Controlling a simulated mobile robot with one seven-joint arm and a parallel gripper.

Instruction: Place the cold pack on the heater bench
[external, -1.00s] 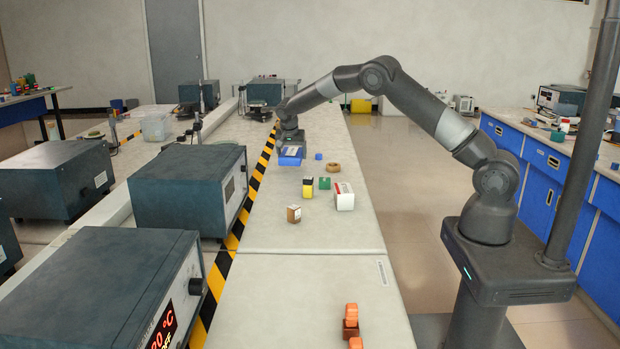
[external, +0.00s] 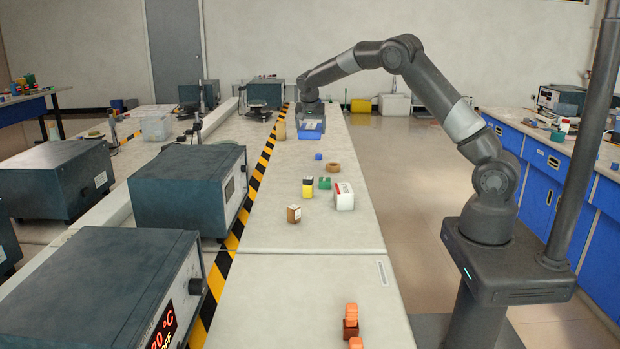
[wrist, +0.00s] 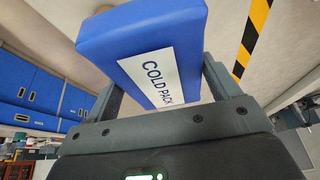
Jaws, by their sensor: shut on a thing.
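The cold pack (external: 309,135) is a blue block with a white label; the label reads "COLD PACK" in the wrist view (wrist: 142,27). My gripper (external: 311,120) is shut on it, with one finger on each side of the pack. The pack hangs below the gripper over the far part of the long pale bench (external: 300,235); the external view does not clearly show the gap beneath it. Left of the striped tape is another pale bench (external: 125,200) with dark box units. The nearest unit (external: 110,285) has a red display reading "20 °C".
Yellow-black tape (external: 245,205) runs along the long bench's left side. A tan cylinder (external: 281,131) stands left of the pack. A tan ring (external: 333,168), white box (external: 344,197) and several small blocks stand nearer.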

